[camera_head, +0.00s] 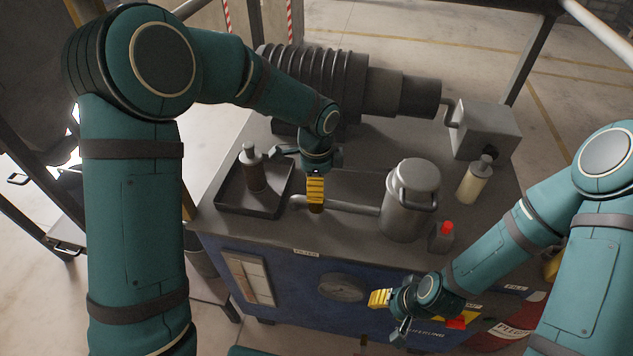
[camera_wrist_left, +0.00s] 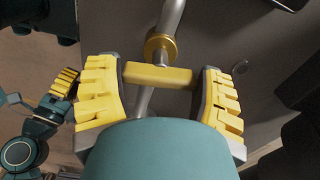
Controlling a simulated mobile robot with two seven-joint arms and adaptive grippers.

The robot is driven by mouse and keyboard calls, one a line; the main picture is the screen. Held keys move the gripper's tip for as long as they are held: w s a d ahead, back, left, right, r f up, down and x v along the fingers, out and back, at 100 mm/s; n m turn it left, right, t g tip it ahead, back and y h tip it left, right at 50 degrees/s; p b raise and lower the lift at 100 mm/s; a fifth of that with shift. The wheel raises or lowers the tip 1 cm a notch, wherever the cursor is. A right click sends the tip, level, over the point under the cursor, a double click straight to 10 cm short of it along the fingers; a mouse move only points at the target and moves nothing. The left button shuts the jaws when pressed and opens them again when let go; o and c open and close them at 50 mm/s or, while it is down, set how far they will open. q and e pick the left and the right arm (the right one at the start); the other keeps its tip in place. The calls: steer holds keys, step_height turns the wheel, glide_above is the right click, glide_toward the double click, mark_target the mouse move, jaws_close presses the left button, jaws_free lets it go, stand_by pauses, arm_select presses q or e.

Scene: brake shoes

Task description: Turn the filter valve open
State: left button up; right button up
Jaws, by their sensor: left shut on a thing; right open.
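The filter valve has a yellow bar handle (camera_wrist_left: 160,77) and a brass collar (camera_wrist_left: 160,46) on a grey pipe, seen in the left wrist view. The bar lies crosswise to the pipe. My left gripper (camera_wrist_left: 163,92) is shut on the bar, with one yellow-padded finger at each end of it. In the head view my left gripper (camera_head: 315,188) is over the pipe (camera_head: 350,206), left of the metal filter canister (camera_head: 410,205), and hides most of the valve. My right gripper (camera_head: 388,313) is open and empty in front of the bench's front panel.
A dark tray (camera_head: 247,211) with a brown bottle (camera_head: 254,172) is left of the valve. A red-capped bottle (camera_head: 441,238) and a cream bottle (camera_head: 472,181) are near the canister. A ribbed cylinder machine (camera_head: 320,78) lies behind. A round gauge (camera_head: 341,287) is on the front panel.

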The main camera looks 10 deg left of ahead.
arm_select(q)
steer(key=n, duration=1.2)
steer(key=shift+n, duration=2.2)
steer(key=o, duration=1.1)
steer(key=shift+o, duration=0.2)
step_height(320, 180, up, 12)
